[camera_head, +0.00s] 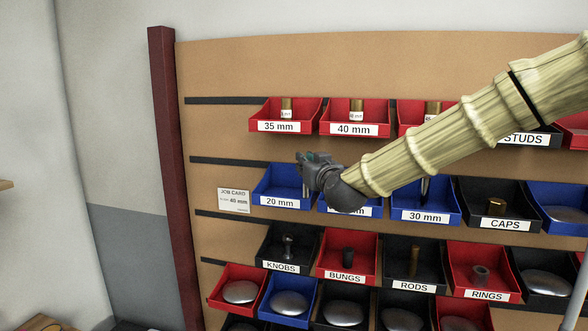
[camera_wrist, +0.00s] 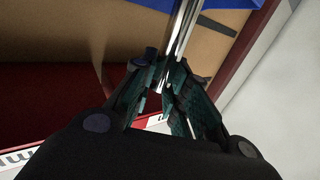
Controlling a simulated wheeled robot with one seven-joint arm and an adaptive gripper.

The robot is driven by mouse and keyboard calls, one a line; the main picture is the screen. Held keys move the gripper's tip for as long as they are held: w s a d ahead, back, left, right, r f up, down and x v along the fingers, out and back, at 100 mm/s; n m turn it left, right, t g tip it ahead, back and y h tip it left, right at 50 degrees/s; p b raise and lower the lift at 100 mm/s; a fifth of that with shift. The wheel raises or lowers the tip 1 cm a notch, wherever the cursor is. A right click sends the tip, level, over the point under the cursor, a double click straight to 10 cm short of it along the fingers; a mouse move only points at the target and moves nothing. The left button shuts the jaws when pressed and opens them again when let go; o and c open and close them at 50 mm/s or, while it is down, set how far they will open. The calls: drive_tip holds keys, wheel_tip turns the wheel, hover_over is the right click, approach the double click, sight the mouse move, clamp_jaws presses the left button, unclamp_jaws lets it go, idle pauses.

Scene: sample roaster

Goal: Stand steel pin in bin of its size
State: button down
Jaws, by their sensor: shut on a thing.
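My gripper (camera_head: 312,160) is in front of the wall rack, just above the blue 20 mm bin (camera_head: 266,189). It is shut on a shiny steel pin (camera_wrist: 187,25), which runs between its fingers in the wrist view. In the head view the pin (camera_head: 306,188) hangs roughly upright below the fingers, against the right part of the 20 mm bin. Whether its lower end touches the bin floor is not visible. Red bins marked 35 mm (camera_head: 257,121) and 40 mm (camera_head: 328,122) are above, each with a brass-coloured piece. The blue 30 mm bin (camera_head: 403,199) is to the right.
A job card (camera_head: 233,200) reading 40 mm hangs left of the 20 mm bin. My arm hides parts of the upper bins and the label between 20 mm and 30 mm. Bins of knobs (camera_head: 270,254), bungs (camera_head: 327,259), rods and rings are below. A dark red post (camera_head: 172,150) stands left.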

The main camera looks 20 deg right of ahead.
drive_tip(key=w+f+p, duration=0.1)
drive_tip(key=w+p, duration=0.1)
drive_tip(key=w, duration=0.1)
drive_tip(key=w+f+p, duration=0.2)
drive_tip(key=w, duration=0.1)
drive_tip(key=w+f+p, duration=0.1)
drive_tip(key=w+p, duration=0.1)
drive_tip(key=w, duration=0.1)
drive_tip(key=shift+w+f, duration=0.15)
drive_tip(key=shift+f, duration=0.05)
idle(0.4)
drive_tip(key=shift+a, duration=0.1)
drive_tip(key=shift+f, duration=0.15)
drive_tip(key=c, duration=1.4)
unclamp_jaws()
drive_tip(key=shift+r, duration=0.2)
